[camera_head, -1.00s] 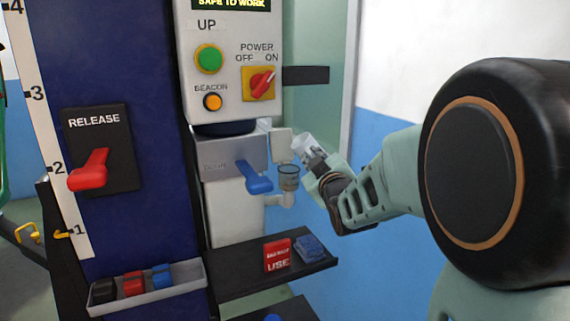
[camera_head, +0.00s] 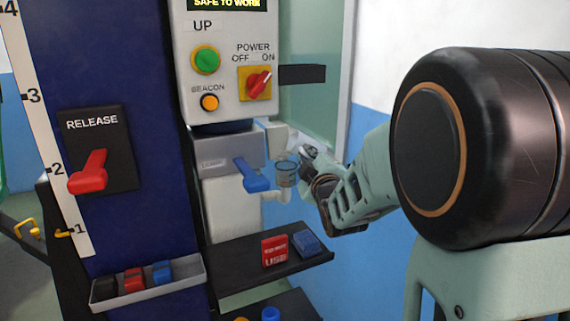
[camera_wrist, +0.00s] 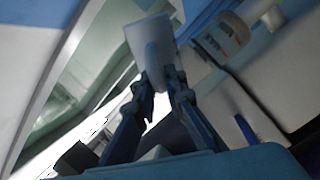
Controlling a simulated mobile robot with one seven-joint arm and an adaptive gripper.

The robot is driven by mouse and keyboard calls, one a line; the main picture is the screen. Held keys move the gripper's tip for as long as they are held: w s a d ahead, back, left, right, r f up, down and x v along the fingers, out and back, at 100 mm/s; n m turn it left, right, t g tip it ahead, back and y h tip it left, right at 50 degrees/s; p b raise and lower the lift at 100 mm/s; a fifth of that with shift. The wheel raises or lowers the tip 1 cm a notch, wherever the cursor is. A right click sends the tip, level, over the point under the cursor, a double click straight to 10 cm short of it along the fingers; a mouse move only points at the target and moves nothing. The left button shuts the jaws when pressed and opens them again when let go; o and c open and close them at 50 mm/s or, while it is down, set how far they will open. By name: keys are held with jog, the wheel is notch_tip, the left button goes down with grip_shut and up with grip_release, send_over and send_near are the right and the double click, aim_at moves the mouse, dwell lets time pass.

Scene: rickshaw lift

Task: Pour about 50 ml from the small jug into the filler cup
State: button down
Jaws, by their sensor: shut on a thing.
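The clear filler cup (camera_head: 286,173) stands on a pale elbow pipe at the right side of the pump housing. It also shows in the wrist view as a see-through cup with a dark-marked band (camera_wrist: 222,38). My gripper (camera_head: 309,158) is just right of the cup. In the wrist view my gripper (camera_wrist: 163,82) is shut on the small jug (camera_wrist: 150,42), a pale, translucent vessel. The jug appears tilted, close to the cup. In the head view it is small and mostly lost among pale parts; its liquid level cannot be told.
A blue lever (camera_head: 251,176) sticks out left of the cup. A black shelf (camera_head: 240,263) below holds a red block (camera_head: 275,250) and a blue block (camera_head: 306,241). A black bar (camera_head: 302,74) juts from the control box above. Blue-white wall lies behind.

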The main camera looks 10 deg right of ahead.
jog(key=shift+a+r+n+p, duration=0.1)
jog(key=shift+r+n+p, duration=0.1)
jog(key=shift+n+p, duration=0.25)
jog(key=shift+a+f+n+p, duration=0.15)
jog(key=shift+f+n+p, duration=0.3)
jog(key=shift+n, duration=0.5)
dwell(1.2)
jog(key=shift+a+r+n+b, duration=0.1)
jog(key=shift+n+b, duration=0.6)
jog(key=shift+b, duration=0.05)
dwell(1.2)
jog(key=shift+s, duration=0.1)
jog(key=shift+d+r+m+p, duration=0.1)
jog(key=shift+d+m+p, duration=0.15)
jog(key=shift+m+p, duration=0.55)
jog(key=shift+d+m+b, duration=0.15)
jog(key=shift+m+b, duration=0.35)
jog(key=shift+b, duration=0.2)
jog(key=shift+f+m+b, duration=0.45)
jog(key=shift+m+b, duration=0.25)
jog(key=shift+b, duration=0.3)
jog(key=shift+r+m+y, duration=0.3)
jog(key=shift+r+m, duration=0.25)
jog(key=shift+m, duration=0.25)
